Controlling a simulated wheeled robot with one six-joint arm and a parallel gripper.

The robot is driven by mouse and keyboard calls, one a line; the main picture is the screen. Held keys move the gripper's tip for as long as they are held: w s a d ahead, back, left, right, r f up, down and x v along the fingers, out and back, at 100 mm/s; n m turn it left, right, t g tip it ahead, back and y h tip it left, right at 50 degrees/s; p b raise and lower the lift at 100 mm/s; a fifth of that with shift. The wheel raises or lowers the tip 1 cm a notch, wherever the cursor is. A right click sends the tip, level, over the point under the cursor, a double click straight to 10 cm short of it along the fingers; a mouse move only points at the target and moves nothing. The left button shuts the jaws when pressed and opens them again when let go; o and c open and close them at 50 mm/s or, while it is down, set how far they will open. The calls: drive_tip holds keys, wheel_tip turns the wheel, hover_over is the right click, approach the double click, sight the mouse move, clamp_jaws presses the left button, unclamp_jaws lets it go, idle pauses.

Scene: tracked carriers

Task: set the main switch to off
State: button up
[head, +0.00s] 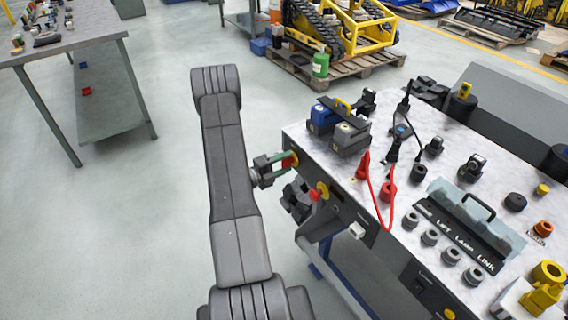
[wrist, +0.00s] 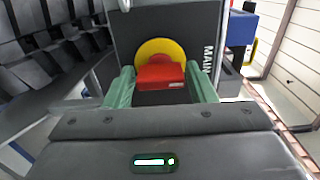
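The main switch (wrist: 161,74) is a red handle on a round yellow disc, set in a dark panel lettered MAIN. In the head view the switch (head: 291,158) shows at the left end of the bench front, partly hidden by my gripper. My gripper (head: 285,160) reaches it from the left. In the wrist view the green-padded fingers of my gripper (wrist: 160,78) stand apart, one on each side of the red handle. They look open around it, with little room at each side; contact is not clear. The off mark is not readable.
A second red knob on a yellow disc (head: 321,191) sits right of the switch on the same front. Blue and grey blocks (head: 340,127), red leads (head: 383,205) and several knobs crowd the bench top (head: 405,185). Open floor (head: 130,220) lies to the left.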

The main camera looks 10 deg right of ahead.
drive_tip(key=shift+o, duration=0.8)
drive_tip(key=v, duration=1.4)
drive_tip(key=shift+b, duration=0.35)
drive_tip(key=shift+d, duration=0.15)
drive_tip(key=x, duration=1.3)
drive_tip(key=shift+w+d+p, duration=0.15)
drive_tip(key=shift+d+p, duration=0.2)
drive_tip(key=shift+a, duration=0.1)
